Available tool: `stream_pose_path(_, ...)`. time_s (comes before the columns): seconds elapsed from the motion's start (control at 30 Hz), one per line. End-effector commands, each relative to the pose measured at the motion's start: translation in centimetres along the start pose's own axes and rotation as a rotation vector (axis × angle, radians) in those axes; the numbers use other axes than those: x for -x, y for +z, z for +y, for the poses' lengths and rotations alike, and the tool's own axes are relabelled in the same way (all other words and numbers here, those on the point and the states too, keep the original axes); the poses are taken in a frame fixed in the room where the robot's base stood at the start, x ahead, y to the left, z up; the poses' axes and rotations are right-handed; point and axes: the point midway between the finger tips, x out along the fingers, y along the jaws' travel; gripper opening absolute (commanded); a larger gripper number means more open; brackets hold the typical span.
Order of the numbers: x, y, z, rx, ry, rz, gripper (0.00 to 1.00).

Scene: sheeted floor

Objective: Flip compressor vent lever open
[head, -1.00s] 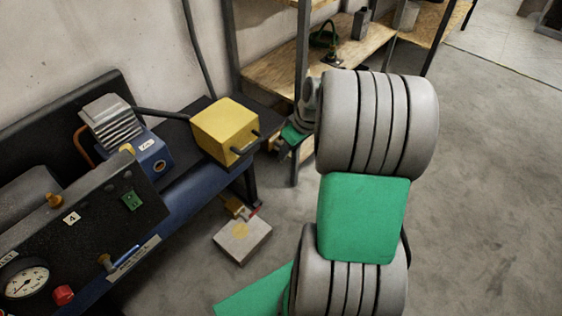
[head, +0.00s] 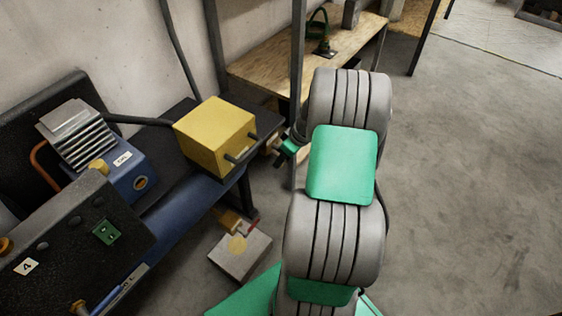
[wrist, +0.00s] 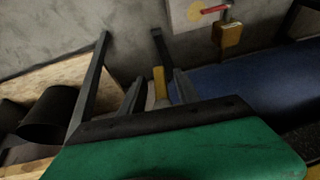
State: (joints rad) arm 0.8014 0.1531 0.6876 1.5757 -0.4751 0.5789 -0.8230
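A red lever (head: 249,227) sits on a small brass valve (head: 232,222) low beside the bench leg. In the wrist view the red lever (wrist: 214,10) and brass valve (wrist: 228,36) are at the top right, beyond my fingers. A blue lever (head: 105,300) shows on the front of the dark panel at bottom left; I cannot tell which lever is the vent. The compressor (head: 130,172) has a blue body and grey finned head. My gripper (head: 281,152) is right of the yellow box, partly hidden by my arm. Its fingers (wrist: 158,88) look apart, with no held object visible.
A yellow box (head: 217,135) with two dark rods stands on the bench end (head: 180,190). A pale block (head: 240,252) is below, near the brass valve. A wooden shelf (head: 290,75) with dark posts stands behind my arm. Floor at right is clear.

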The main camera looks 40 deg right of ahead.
Motion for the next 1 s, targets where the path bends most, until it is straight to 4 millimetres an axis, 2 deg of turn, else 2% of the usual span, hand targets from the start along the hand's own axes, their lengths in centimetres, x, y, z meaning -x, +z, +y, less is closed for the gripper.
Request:
stream_pose_path(0.1, -0.98, -0.02, -0.02, 0.001, 0.000, 0.000, 0.38)
stream_pose_path(0.33, -1.02, -0.14, -0.09, 0.003, 0.000, 0.000, 0.38)
stream_pose_path(0.8, -1.00, -0.13, -0.09, 0.003, 0.000, -0.001, 0.00)
stream_pose_path(1.0, -1.00, -0.13, -0.09, 0.003, 0.000, -0.001, 0.00)
